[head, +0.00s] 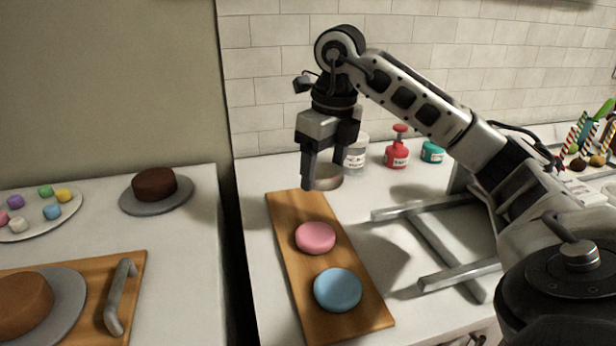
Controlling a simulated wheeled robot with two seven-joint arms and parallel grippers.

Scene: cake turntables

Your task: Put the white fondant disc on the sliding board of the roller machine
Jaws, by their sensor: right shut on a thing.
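My right gripper (325,180) points down over the far end of a wooden board, shut on the white fondant disc (329,181). The disc looks pale grey-beige and is partly hidden by the fingers; it appears held above the board's far end. A grey metal frame of rails (430,236) lies to the right of the board; it may be part of the roller machine, and my right arm hides much of that area. I cannot clearly make out the sliding board. My left gripper is not in view.
The wooden board (283,212) bears a pink disc (315,238) and a blue disc (337,290). Behind stand a pale tub (356,155), a red bottle (397,154) and a teal jar (432,152). A dark gap separates the left counter, with its cakes, from this one.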

